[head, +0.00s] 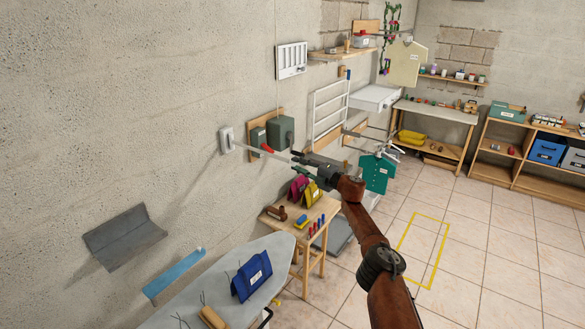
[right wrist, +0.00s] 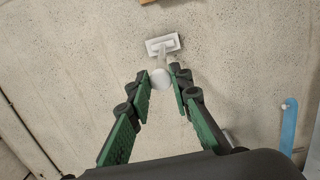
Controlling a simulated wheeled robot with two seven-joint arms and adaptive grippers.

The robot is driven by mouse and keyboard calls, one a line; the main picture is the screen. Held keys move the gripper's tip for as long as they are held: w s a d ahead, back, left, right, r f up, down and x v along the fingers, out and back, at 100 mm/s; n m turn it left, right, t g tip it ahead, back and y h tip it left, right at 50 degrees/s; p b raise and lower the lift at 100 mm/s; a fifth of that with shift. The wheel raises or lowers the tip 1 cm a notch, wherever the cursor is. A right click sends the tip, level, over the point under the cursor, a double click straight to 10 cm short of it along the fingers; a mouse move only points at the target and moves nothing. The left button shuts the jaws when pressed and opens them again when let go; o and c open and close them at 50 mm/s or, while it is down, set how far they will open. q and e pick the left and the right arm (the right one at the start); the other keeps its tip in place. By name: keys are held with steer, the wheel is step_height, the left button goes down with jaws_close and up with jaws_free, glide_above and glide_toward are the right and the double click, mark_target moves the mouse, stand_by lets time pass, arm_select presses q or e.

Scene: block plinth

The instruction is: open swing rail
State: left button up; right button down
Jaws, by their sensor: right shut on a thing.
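The swing rail (head: 262,150) is a thin pale bar. It runs from a white wall plate (head: 227,140) out to the right, away from the wall. My right gripper (head: 298,159) is shut on the rail near its free end. In the right wrist view, the rail's rounded white end (right wrist: 160,78) sits between the green-padded fingers, with the wall plate (right wrist: 163,44) beyond it. The fingers and palm hide part of the rail's outer end in the head view. My left gripper is in neither view.
A dark green box (head: 281,133) on a wooden board is fixed to the wall just behind the rail. A small wooden table (head: 278,216) with several items stands below my right gripper. An ironing board (head: 190,300) with a blue cloth is at the front. The tiled floor at right is clear.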

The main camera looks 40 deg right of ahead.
steer(key=shift+w+a, duration=0.1)
steer(key=shift+a, duration=0.2)
steer(key=c, duration=2.1)
jaws_free()
steer(key=shift+o, duration=1.4)
steer(key=shift+w, duration=0.2)
steer(key=shift+o, duration=0.4)
steer(key=shift+s+d, duration=0.2)
steer(key=shift+s, duration=0.05)
steer(key=shift+f, duration=0.1)
steer(key=shift+s+d, duration=0.15)
steer(key=shift+s, duration=0.4)
steer(key=v, duration=1.1)
